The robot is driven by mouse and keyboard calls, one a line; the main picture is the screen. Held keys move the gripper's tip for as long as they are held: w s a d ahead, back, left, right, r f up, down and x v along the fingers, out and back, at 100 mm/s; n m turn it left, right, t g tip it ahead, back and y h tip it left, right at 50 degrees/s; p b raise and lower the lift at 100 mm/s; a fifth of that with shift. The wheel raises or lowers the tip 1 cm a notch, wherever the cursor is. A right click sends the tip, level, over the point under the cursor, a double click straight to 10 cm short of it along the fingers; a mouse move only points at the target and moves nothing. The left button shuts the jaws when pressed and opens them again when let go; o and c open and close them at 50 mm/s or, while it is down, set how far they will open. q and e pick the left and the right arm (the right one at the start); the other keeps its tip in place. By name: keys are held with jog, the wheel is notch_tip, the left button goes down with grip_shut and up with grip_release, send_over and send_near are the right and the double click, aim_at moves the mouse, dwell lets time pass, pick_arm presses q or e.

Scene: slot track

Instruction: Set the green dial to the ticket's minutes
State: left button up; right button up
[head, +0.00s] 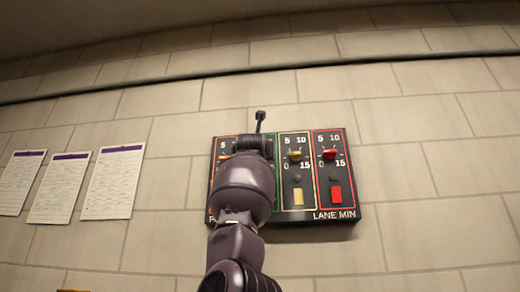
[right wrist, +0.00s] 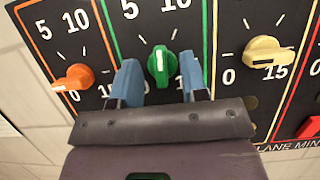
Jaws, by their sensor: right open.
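The green dial (right wrist: 160,64) is on the black panel in the right wrist view, its pale mark pointing roughly straight up. My right gripper (right wrist: 159,73) is open, with one blue finger on each side of the dial; I cannot tell if they touch it. In the head view my right arm hides the green dial. Three paper sheets (head: 21,180), (head: 59,188), (head: 113,182) with purple header bands hang on the wall left of the panel. Their writing is too small to read, and I cannot tell which is the ticket. My left gripper is not in view.
The panel (head: 350,212) also has an orange dial (right wrist: 74,78), a yellow dial (right wrist: 268,52) and a red dial (head: 329,154). Yellow (head: 298,197) and red (head: 336,194) buttons sit below their dials. The tiled wall (head: 430,240) is bare to the right.

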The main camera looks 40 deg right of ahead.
jog(key=shift+w+d+r, duration=0.1)
jog(key=shift+w+d, duration=0.05)
jog(key=shift+d, duration=0.05)
jog(key=shift+c, duration=0.3)
grip_shut()
jog(key=shift+m+g+h+p, duration=0.45)
jog(key=shift+m+g, duration=0.2)
jog(key=shift+m, duration=0.75)
jog(key=shift+m+g+h+p, duration=0.35)
jog(key=shift+m+g+p, duration=0.25)
jog(key=shift+m, duration=0.8)
jog(key=shift+r+m+g+h, duration=0.15)
jog(key=shift+m+g, duration=0.55)
jog(key=shift+m, duration=0.7)
jog(key=shift+f+m+g+h, duration=0.1)
jog(key=shift+m+g+h, duration=0.15)
jog(key=shift+m+g, duration=0.8)
jog(key=shift+m+g+y, duration=0.4)
jog(key=shift+m+g, duration=0.3)
jog(key=shift+m, duration=2.25)
jog(key=shift+m+g+y, duration=0.5)
jog(key=shift+m+g, duration=0.1)
jog(key=shift+m, duration=1.5)
